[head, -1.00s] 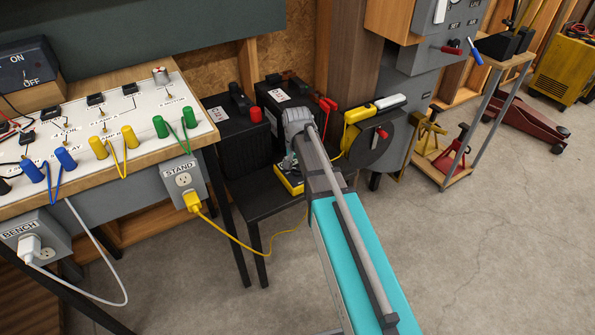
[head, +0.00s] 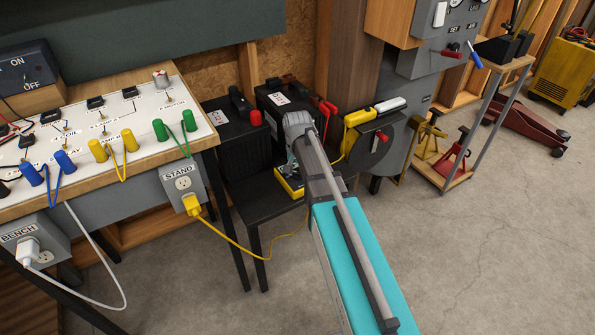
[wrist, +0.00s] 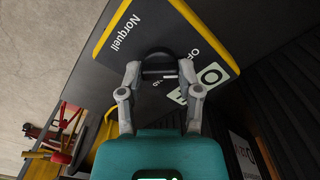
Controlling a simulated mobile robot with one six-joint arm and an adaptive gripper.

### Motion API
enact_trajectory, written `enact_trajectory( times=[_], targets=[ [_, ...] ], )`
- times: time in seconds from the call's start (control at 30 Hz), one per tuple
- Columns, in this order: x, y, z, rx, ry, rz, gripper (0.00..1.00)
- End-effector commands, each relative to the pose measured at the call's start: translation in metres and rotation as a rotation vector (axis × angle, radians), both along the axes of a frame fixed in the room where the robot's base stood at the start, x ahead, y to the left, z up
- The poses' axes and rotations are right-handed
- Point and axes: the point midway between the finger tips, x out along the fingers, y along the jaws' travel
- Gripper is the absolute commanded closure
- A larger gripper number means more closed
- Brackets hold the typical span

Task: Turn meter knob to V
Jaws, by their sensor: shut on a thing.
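The meter is a dark-faced box with yellow edges (wrist: 118,38), marked "Norquell", in the wrist view. In the head view the yellow meter (head: 289,188) lies on the black shelf, partly behind my arm. Its round dark knob (wrist: 158,62) is between my fingertips. My gripper (wrist: 160,74) is shut on the knob, one finger at each side. Part of an "OF" mark shows just right of the knob. The knob's pointer and a V mark cannot be made out. My gripper's fingers (head: 291,160) are mostly hidden in the head view.
Black batteries (head: 238,140) stand behind the meter. A dark reel (head: 376,142) with a red handle is close on the right. A workbench (head: 190,132) with coloured plugs is on the left, and a yellow cord (head: 235,240) hangs from its outlet. Open floor lies at front right.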

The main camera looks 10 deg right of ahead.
Motion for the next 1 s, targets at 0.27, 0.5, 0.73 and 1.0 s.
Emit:
enact_trajectory(
  times=[0.27, 0.5, 0.73, 1.0],
  targets=[
    [0.0, 0.0021, -0.0002, 0.002, -0.001, -0.047, 1.0],
    [-0.0005, 0.0025, -0.0003, 0.002, 0.0, -0.175, 1.0],
    [-0.0007, 0.0027, -0.0003, 0.003, 0.001, -0.36, 1.0],
    [-0.0009, 0.0031, -0.0003, 0.002, 0.002, -0.583, 1.0]
  ],
)
